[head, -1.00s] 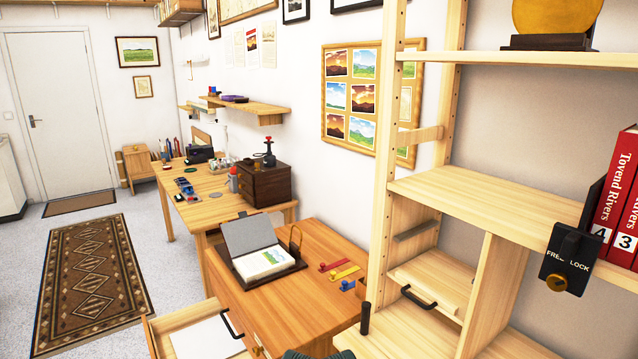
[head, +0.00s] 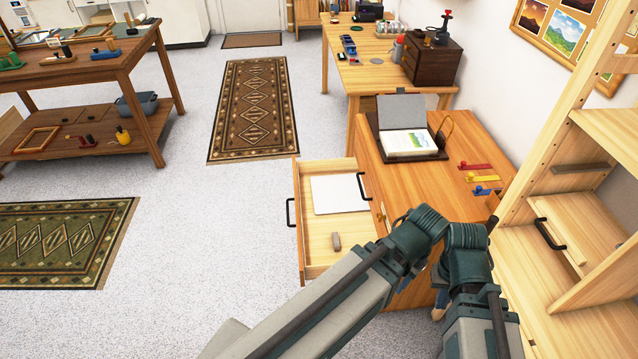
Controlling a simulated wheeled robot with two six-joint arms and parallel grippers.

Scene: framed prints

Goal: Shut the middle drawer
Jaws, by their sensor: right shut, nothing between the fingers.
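The open drawer (head: 318,256), below a shut top drawer with a dark handle (head: 362,187), sticks out left from the wooden cabinet (head: 415,190). Its dark handle (head: 290,212) is on its front at the far left. A white sheet (head: 338,194) and a small grey-brown block (head: 336,241) lie inside. My right arm crosses in front of the cabinet's near end. My right gripper (head: 439,308) shows only partly beneath that arm, low beside the cabinet; it is shut and empty, right of the drawer and apart from its front. My left gripper is not in view.
A wooden shelf unit (head: 560,210) stands close on the right. The speckled floor (head: 220,240) left of the drawer is free; a workbench (head: 85,72) stands farther left.

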